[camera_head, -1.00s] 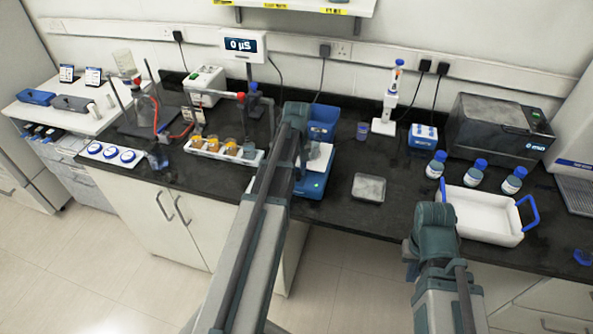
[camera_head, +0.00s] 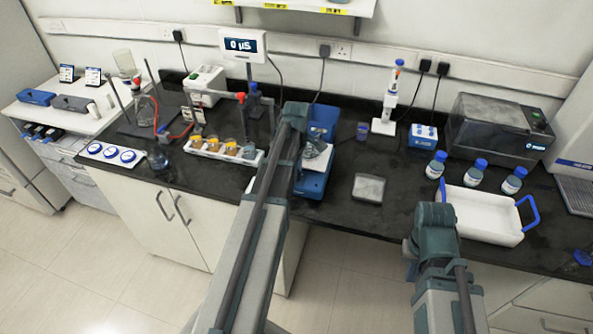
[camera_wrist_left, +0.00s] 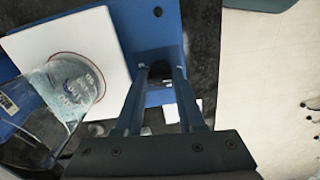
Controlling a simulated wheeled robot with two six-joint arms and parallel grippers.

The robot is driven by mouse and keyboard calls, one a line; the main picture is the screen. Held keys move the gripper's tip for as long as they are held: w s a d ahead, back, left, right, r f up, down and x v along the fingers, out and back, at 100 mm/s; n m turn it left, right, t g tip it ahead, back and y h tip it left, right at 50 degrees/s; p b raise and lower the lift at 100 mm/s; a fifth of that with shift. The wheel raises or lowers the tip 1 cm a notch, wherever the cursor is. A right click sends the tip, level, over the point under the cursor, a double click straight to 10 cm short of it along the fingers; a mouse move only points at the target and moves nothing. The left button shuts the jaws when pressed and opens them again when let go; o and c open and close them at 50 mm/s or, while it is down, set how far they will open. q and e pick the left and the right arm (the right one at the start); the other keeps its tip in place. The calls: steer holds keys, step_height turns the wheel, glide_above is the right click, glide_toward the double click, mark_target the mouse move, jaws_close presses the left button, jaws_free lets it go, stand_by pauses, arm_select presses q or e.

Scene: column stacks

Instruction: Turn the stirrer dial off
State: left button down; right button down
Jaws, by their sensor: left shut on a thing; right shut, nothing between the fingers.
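The blue stirrer (camera_head: 311,186) with its white top plate stands on the black bench in the head view, partly behind my left arm, sitting askew. In the left wrist view its white plate (camera_wrist_left: 62,52) carries a clear glass vessel (camera_wrist_left: 62,95). My left gripper (camera_wrist_left: 160,72) is shut, its fingers on either side of a small dark round dial (camera_wrist_left: 158,71) at the stirrer's blue body. The finger contact is partly hidden. In the head view my left gripper is hidden behind its own arm. My right gripper is hidden too; only its arm shows at the lower right.
A shallow grey dish (camera_head: 369,188) lies right of the stirrer. A white tray with blue handles (camera_head: 482,217) and several blue-capped bottles stand further right. A white rack of jars (camera_head: 215,150) stands to the left. The bench between stirrer and dish is narrow.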

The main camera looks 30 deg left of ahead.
arm_select(q)
steer(key=shift+n, duration=0.6)
steer(key=c, duration=0.5)
jaws_free()
